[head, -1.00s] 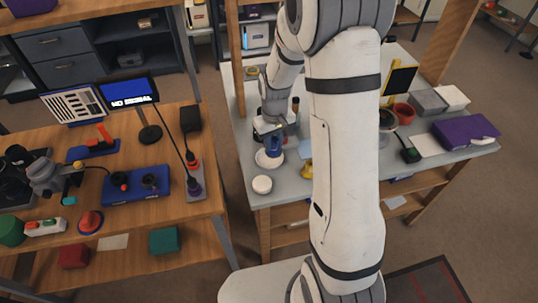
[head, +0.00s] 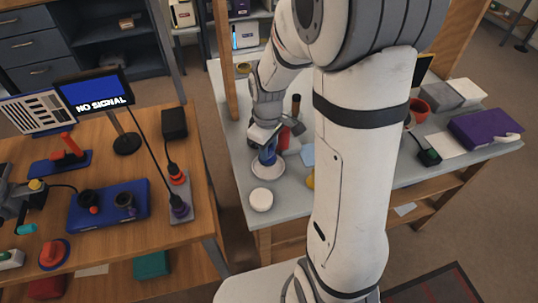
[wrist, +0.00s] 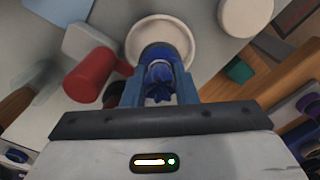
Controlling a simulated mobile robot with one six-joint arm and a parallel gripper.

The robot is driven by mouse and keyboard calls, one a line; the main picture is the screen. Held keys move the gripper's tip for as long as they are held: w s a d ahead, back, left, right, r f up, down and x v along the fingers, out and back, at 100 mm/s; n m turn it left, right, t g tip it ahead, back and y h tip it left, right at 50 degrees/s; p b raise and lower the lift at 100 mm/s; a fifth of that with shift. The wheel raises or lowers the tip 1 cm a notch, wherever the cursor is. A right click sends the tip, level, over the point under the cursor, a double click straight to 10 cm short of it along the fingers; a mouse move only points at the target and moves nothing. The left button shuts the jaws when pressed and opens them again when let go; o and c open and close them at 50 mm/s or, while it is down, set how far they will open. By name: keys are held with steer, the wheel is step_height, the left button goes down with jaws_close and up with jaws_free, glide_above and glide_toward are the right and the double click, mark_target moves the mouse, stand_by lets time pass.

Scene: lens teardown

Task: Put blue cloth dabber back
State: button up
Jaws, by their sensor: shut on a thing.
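My gripper (wrist: 161,92) is shut on the blue cloth dabber (wrist: 160,72), whose bunched blue cloth shows between the fingers in the wrist view. In the head view the blue dabber (head: 267,157) shows just under my gripper (head: 266,147), over a white round dish (head: 256,172). The dish also shows in the wrist view (wrist: 147,27), with the dabber's far end overlapping it. I cannot tell whether the dabber touches the dish.
A white round lid or puck (head: 261,199) stands in front of the dish. A red cylinder (wrist: 88,76) lies close beside my gripper. A light blue square (head: 308,154) is to the right. My forearm hides part of the grey table (head: 236,130).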

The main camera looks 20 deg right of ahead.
steer(key=shift+f, duration=1.5)
steer(key=shift+f, duration=0.25)
steer(key=o, duration=0.9)
steer(key=shift+r, duration=0.1)
steer(key=shift+o, duration=0.2)
